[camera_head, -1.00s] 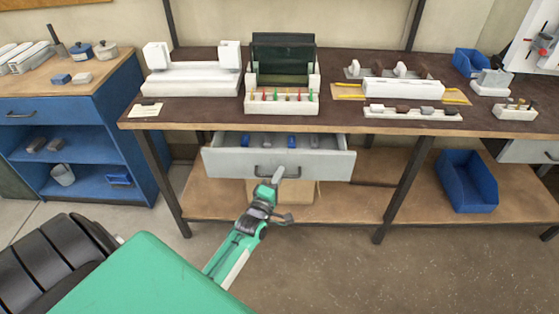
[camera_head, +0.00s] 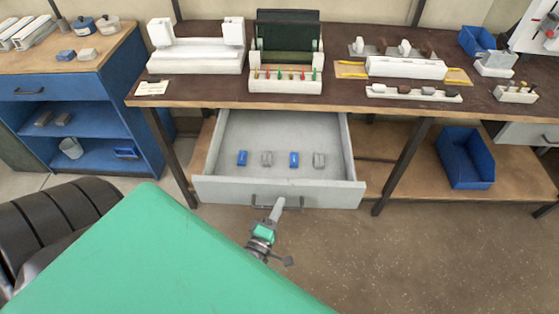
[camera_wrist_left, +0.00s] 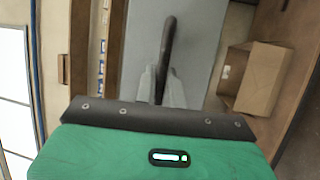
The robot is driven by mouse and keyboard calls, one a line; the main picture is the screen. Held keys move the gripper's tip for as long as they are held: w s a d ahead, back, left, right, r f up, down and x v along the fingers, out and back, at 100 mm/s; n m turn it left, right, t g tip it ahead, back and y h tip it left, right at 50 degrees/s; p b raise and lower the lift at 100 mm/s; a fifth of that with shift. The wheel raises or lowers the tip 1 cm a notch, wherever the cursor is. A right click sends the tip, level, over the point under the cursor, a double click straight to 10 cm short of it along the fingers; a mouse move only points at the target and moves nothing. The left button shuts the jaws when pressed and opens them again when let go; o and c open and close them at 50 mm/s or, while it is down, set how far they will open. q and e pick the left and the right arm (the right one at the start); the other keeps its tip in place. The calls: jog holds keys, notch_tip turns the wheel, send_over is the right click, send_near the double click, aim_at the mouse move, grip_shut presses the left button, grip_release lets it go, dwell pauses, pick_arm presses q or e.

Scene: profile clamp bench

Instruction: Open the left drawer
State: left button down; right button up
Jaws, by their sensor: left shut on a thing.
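The left drawer (camera_head: 235,189) under the bench is pulled well out, and its grey inside shows. Two blue blocks and two grey blocks lie in a row in it. Its dark bar handle (camera_head: 262,206) is on the front panel and also shows in the left wrist view (camera_wrist_left: 168,38). My left gripper (camera_head: 277,210) is shut on the handle; in the left wrist view its fingers (camera_wrist_left: 161,85) sit on either side of the bar. My right gripper is not in view.
The bench top (camera_head: 205,93) above holds white fixtures and a rack of coloured pieces. A blue bin (camera_head: 466,160) stands on the lower shelf at right. A cardboard box (camera_wrist_left: 255,78) shows beside the drawer front in the left wrist view. A blue cabinet (camera_head: 90,110) stands at left.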

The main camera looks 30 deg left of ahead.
pick_arm(q)
jog(key=shift+s+d, duration=0.4)
jog(key=shift+s, duration=0.25)
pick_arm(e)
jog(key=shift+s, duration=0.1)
pick_arm(q)
jog(key=c, duration=1.5)
grip_release()
